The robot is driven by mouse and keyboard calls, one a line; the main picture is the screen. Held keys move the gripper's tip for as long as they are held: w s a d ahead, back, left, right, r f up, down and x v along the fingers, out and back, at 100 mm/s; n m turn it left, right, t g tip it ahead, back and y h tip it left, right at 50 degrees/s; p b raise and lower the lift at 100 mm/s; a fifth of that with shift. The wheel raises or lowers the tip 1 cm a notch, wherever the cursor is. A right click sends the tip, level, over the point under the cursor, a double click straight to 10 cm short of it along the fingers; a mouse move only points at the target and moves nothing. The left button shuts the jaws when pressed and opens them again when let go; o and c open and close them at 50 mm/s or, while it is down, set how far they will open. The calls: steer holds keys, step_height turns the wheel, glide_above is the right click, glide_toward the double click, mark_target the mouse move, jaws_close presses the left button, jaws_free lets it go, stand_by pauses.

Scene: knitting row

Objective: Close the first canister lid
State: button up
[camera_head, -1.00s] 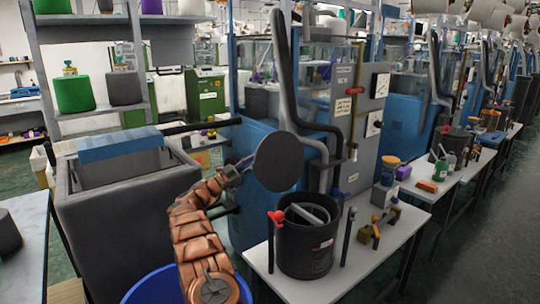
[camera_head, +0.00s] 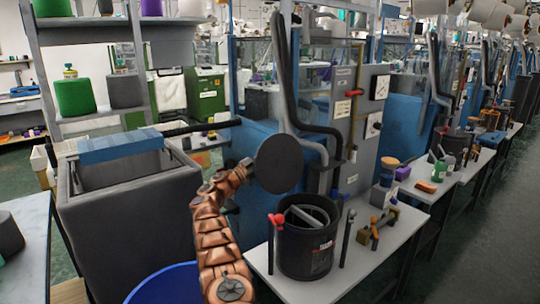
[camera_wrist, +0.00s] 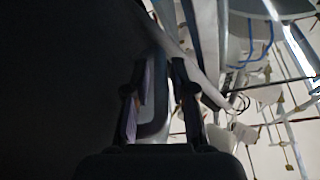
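The first canister (camera_head: 306,250) is a black cylinder at the front of the near bench in the head view. Its top is open, with a pale bar inside. A dark round disc (camera_head: 279,164), which looks like its lid, stands upright above the canister's back left rim. My gripper (camera_head: 246,170) is at the disc's left edge, partly behind it; I cannot tell if they touch. In the wrist view my gripper (camera_wrist: 159,72) shows two fingers apart, with nothing clearly held between them. A large dark surface (camera_wrist: 60,80), possibly the disc, fills the left side.
A grey bin (camera_head: 130,230) stands left of my copper arm, and a blue tub (camera_head: 165,285) lies below it. Dark hoses and a grey panel (camera_head: 372,140) rise behind the canister. Brass fittings (camera_head: 375,228) and small tools stand on the bench to its right.

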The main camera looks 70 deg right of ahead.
steer(key=shift+s+d+r, duration=0.1)
stand_by(0.3)
jaws_close()
stand_by(0.4)
